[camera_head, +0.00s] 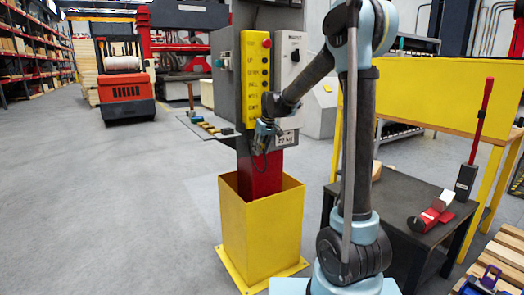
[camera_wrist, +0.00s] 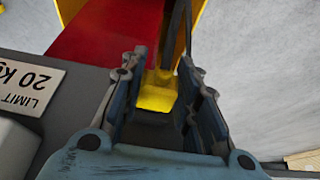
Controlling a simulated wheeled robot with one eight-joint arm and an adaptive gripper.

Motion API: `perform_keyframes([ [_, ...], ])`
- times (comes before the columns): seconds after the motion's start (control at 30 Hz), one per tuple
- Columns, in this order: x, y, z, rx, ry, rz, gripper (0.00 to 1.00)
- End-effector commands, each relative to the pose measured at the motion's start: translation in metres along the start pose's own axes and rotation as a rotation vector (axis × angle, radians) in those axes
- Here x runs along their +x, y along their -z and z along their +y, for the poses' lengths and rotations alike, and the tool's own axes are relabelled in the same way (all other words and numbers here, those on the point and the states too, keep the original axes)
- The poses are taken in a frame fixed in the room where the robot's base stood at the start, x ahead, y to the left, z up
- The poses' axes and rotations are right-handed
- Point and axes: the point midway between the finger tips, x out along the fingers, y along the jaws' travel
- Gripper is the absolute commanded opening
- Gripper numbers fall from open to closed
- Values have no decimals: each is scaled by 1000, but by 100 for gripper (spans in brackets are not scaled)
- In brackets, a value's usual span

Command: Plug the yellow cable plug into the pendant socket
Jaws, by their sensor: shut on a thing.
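My gripper (camera_head: 265,134) is at the lower end of the yellow pendant panel (camera_head: 256,78), in front of the red post. In the wrist view my gripper (camera_wrist: 162,92) is shut on the yellow cable plug (camera_wrist: 157,94), which sits between its two fingers. A dark cable (camera_wrist: 174,32) runs from the plug toward the top of the wrist view. The pendant panel has several labelled buttons and a red button on top. I cannot make out the pendant socket or whether the plug touches it. In the head view the plug is too small to tell apart.
A red post (camera_head: 261,176) stands in a yellow open box base (camera_head: 262,232). A weight-limit label (camera_wrist: 27,82) is on the grey housing beside the gripper. A dark table (camera_head: 412,215) with red-handled tools stands at right. A red forklift (camera_head: 123,85) is far behind; left floor is clear.

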Motion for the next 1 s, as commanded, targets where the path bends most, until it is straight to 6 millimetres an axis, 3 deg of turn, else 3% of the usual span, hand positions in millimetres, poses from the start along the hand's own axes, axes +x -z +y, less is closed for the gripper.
perform_keyframes([
  [0.47, 4, 9, 0, 0, 0, 0, 5],
  [0.5, 4, 10, 0, 0, 0, 0, 31],
  [0.6, 4, 9, 0, 0, 0, 0, 52],
  [1.0, 1, 9, 0, 0, 0, 0, 52],
])
